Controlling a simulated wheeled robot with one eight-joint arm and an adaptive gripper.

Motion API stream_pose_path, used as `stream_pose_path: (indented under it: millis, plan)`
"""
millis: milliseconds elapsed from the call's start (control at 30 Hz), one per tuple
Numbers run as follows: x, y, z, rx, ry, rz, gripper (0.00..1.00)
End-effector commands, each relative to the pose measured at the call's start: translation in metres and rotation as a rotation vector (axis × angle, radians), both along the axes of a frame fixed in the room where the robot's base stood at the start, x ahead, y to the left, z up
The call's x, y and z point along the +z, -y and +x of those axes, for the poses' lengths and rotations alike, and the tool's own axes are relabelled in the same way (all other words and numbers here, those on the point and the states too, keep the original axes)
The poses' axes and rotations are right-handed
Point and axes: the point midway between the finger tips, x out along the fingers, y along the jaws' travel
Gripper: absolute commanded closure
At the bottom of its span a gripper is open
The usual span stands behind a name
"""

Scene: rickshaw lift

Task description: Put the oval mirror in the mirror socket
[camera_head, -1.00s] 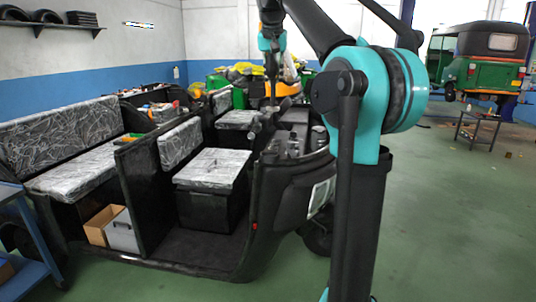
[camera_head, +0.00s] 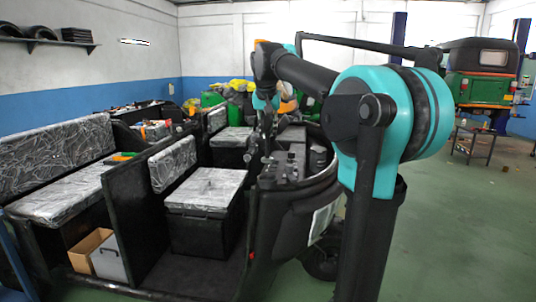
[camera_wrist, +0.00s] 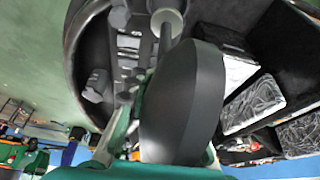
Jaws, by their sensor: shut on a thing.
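The oval mirror (camera_wrist: 186,100) fills the middle of the wrist view, its smooth dark back toward the camera. My gripper (camera_wrist: 135,110) is shut on it; the mirror hides most of the grip. Just beyond the mirror's upper left edge, a pale round piece on a thin rod (camera_wrist: 166,22) stands near the dashboard; I cannot tell whether it is the mirror socket or whether the mirror touches it. In the head view my gripper (camera_head: 264,125) hangs over the front of the black rickshaw, beside its dashboard. The mirror cannot be made out there.
The rickshaw's dashboard (camera_head: 290,165) and curved front are close below my gripper. Wrapped seats (camera_head: 205,190) lie to the left. A green rickshaw (camera_head: 480,75) and small table (camera_head: 475,142) stand far right. The green floor (camera_head: 450,220) at right is clear.

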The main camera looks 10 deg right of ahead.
Motion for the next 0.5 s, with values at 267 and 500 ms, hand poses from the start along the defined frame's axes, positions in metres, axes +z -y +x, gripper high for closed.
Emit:
stream_pose_path:
  millis: [267, 500]
  plan:
    - [-0.037, 0.000, 0.000, 0.000, 0.000, 0.000, 1.00]
    - [-0.058, 0.000, 0.000, 0.000, 0.000, 0.000, 1.00]
